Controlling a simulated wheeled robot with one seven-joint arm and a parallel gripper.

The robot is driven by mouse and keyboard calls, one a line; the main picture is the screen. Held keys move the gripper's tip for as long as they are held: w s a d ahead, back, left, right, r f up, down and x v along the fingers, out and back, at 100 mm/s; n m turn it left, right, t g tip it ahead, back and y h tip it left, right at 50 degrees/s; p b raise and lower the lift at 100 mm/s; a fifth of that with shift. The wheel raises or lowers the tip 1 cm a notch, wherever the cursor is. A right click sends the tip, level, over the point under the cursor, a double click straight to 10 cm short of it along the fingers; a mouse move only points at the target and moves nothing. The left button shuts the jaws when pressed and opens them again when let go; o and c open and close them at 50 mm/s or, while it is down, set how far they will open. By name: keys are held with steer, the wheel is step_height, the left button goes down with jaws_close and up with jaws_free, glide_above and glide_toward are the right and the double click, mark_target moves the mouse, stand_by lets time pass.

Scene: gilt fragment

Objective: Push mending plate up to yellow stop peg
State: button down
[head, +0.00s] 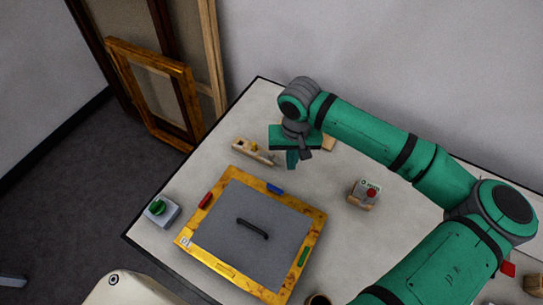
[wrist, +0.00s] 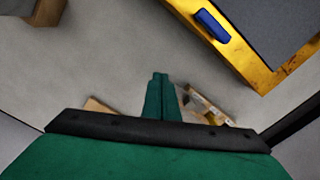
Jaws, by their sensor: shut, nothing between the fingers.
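A pale wooden rail (head: 243,154) lies on the table behind the framed panel, with a small yellow peg (head: 254,147) near its middle. The rail (wrist: 204,100) shows partly in the wrist view, where my gripper's body cuts it off. I cannot make out the mending plate clearly in either view; small dark details on the rail are too small to tell. My gripper (head: 292,164) is shut and empty, pointing down to the right of the rail and apart from it. In the wrist view its closed fingertips (wrist: 160,77) are over bare table.
A gilt frame (head: 316,222) around a grey panel (head: 225,228) with a black handle fills the table's front middle. A red-button box (head: 362,201) stands right, a green-knob box (head: 165,218) left. A wooden piece (head: 328,144) is partly hidden behind my gripper.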

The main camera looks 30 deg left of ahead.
mark_target(283, 164)
steer(key=shift+s+f, duration=0.1)
steer(key=shift+f, duration=0.05)
steer(key=shift+f, duration=0.95)
steer(key=shift+f, duration=0.2)
steer(key=shift+a+r, duration=0.1)
steer(key=shift+a, duration=0.7)
stand_by(0.6)
steer(key=shift+a, duration=0.4)
steer(key=shift+a, duration=0.15)
steer(key=shift+d, duration=0.4)
step_height(283, 164, up, 9)
stand_by(0.9)
